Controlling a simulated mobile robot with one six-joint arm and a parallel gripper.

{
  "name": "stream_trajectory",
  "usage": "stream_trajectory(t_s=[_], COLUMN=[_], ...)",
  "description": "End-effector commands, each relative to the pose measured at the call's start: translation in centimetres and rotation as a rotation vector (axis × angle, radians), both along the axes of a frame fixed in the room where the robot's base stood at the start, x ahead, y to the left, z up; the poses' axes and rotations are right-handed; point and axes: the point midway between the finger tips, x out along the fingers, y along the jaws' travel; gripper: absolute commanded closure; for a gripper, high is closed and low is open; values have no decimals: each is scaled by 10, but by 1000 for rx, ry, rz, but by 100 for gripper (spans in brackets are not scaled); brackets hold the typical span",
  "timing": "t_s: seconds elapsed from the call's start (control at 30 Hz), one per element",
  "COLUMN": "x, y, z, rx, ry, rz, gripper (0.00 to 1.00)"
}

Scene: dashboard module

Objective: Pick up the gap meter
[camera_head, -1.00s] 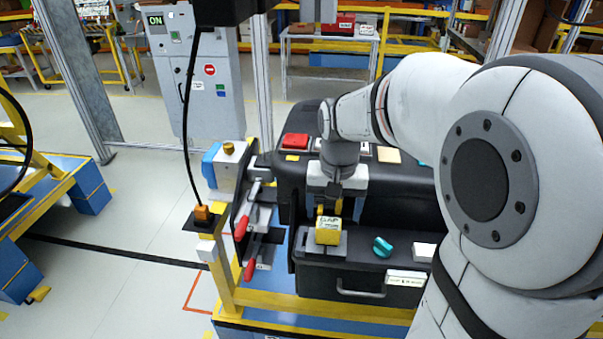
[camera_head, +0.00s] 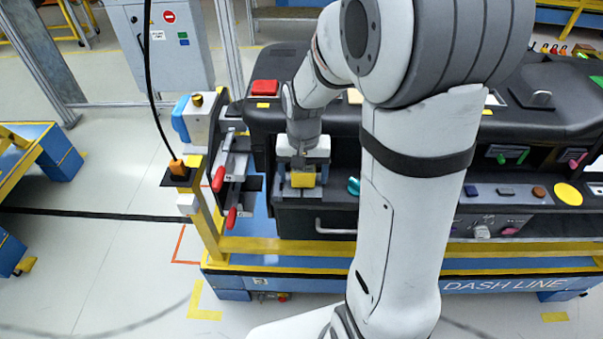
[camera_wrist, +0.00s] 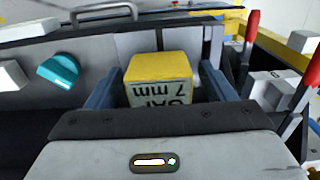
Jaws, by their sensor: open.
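The gap meter (camera_head: 303,179) is a small yellow block at the left end of the black dashboard module. In the wrist view the gap meter (camera_wrist: 158,75) shows a yellow top and a pale face marked "GAP 7 mm", partly cut off by my gripper body. My gripper (camera_head: 302,172) is over it from above. In the wrist view the blue fingers of my gripper (camera_wrist: 158,88) stand on either side of the block, with a visible space on each side. Whether the fingertips touch anything is hidden.
Red-handled clamps (camera_head: 219,178) stand close on the left. A drawer-like handle (camera_head: 335,228) is below. A red button (camera_head: 264,87) is behind. Open floor lies left.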

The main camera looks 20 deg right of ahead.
Motion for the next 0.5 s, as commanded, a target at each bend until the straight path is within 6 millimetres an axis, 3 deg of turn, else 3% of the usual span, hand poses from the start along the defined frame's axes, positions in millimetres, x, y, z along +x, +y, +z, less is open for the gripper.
stream_trajectory(t_s=[0.5], x=[0], y=[1], z=[0], rx=[0], ry=[0], rz=[1], gripper=[62])
